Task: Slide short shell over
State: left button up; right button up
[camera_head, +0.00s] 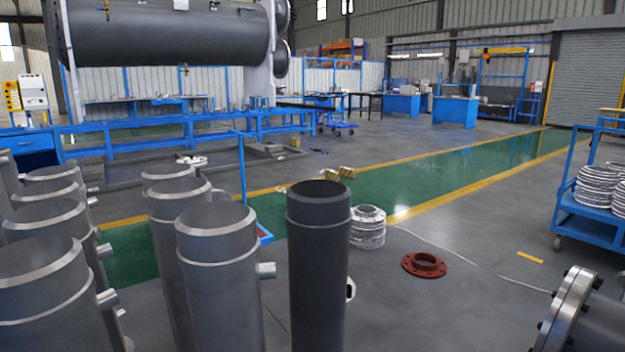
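A grey cylinder with a bolted flange (575,310) lies on its side at the lower right, cut off by the picture edge. Several open-topped metal cylinders stand upright at the left and centre. A dark, narrow one (317,270) stands at the centre. A lighter grey one with a side stub (220,270) stands just left of it. Another wide one (45,300) is at the lower left. I cannot tell which of these is the short shell. Neither of my grippers is in view.
A red flange ring (424,265) lies on the floor right of centre. A stack of metal rings (367,227) stands behind the dark cylinder. A blue cart (590,225) with flanges is at the right. Grey floor (430,320) is open between the dark cylinder and the bolted flange.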

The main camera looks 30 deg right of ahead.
aim_at(318, 214)
jog(key=z, duration=1.05)
jog(key=k, duration=0.35)
jog(key=u, duration=0.05)
